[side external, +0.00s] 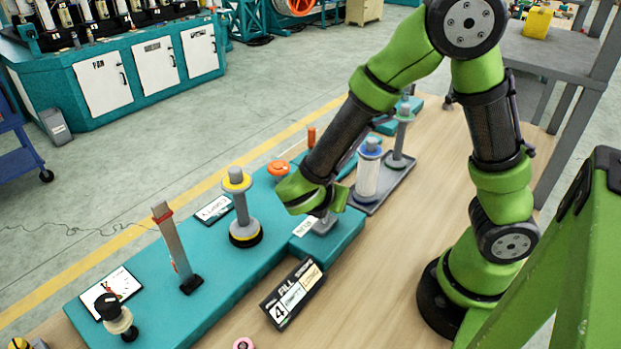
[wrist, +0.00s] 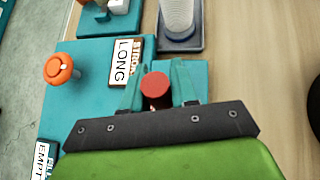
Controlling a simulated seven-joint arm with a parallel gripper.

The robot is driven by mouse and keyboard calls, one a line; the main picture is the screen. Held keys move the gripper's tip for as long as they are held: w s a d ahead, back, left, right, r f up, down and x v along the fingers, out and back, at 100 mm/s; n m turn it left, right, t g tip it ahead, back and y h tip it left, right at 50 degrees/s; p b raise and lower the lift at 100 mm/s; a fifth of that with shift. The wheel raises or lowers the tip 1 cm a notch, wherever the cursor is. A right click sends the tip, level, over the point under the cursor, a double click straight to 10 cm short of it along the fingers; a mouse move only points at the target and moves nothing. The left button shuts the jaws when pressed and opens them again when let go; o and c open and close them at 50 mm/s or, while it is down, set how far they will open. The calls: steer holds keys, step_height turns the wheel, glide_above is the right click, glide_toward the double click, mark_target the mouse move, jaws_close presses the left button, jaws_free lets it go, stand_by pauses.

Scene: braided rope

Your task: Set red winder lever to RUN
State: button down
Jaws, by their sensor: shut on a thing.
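The red lever knob (wrist: 155,87) shows as a round red top in the wrist view, between the two teal fingers of my gripper (wrist: 157,92). The fingers are shut on it, one on each side. In the side view my gripper (side external: 322,207) points down over the right front part of the teal bench and hides the knob. A grey lever base (side external: 324,224) shows just below it. A label reading LONG (wrist: 122,64) lies beside the knob in the wrist view. I cannot make out a RUN marking or the lever's exact angle.
An orange mushroom button (side external: 278,167) stands behind my gripper. A white spool (side external: 367,177) stands on a grey tray to the right. A yellow-topped grey post (side external: 240,205) and a black sign (side external: 291,294) are to the left.

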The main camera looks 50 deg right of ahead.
steer(key=shift+d+f+y, duration=0.35)
steer(key=shift+d+y, duration=0.15)
steer(key=shift+y, duration=0.6)
steer(key=shift+d+f, duration=0.1)
steer(key=c, duration=1)
jaws_free()
steer(key=shift+o, duration=0.2)
steer(key=v, duration=1.7)
